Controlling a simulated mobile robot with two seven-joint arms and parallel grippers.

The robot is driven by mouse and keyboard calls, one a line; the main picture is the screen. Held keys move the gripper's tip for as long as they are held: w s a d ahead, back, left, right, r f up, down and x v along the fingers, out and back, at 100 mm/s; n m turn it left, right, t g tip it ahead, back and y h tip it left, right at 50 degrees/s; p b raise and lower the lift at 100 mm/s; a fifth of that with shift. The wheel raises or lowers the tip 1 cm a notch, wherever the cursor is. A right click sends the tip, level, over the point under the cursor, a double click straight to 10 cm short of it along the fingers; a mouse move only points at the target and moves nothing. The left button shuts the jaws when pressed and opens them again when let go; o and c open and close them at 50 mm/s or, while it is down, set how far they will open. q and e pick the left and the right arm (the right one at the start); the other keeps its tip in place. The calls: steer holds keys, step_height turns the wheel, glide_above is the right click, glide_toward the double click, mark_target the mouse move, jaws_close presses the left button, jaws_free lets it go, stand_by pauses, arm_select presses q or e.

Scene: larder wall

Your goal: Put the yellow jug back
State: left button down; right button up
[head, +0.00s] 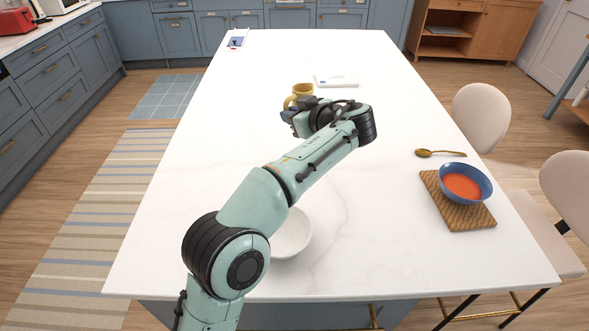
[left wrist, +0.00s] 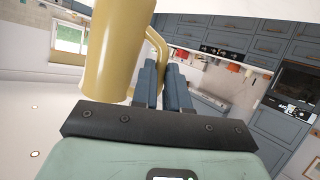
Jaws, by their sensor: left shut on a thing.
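The yellow jug (head: 303,91) is over the middle of the white island, beyond my left forearm. Part of it is hidden by my left gripper (head: 292,110). In the left wrist view the jug (left wrist: 117,50) fills the top left of centre, with its handle at its right side. My left gripper (left wrist: 162,78) is shut on the jug's handle, one dark finger to each side of it. I cannot tell whether the jug's base touches the island top. My right gripper is not in view.
A white bowl (head: 291,234) stands partly behind my left arm. A white tray-like item (head: 337,82) lies beyond the jug. At right are a blue bowl (head: 481,174) of red soup on a wooden board (head: 447,207) and a spoon (head: 441,153). The island top (head: 380,230) is otherwise mostly clear.

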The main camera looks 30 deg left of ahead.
arm_select(q)
steer(key=shift+f+b, duration=0.65)
steer(key=shift+f, duration=7.7)
steer(key=shift+f+b, duration=0.2)
steer(key=shift+b, duration=0.1)
steer(key=c, duration=1.1)
jaws_free()
steer(key=shift+s, duration=0.1)
steer(key=shift+c, duration=0.2)
steer(key=shift+r, duration=0.2)
steer(key=b+v, duration=0.1)
steer(key=v, duration=1.1)
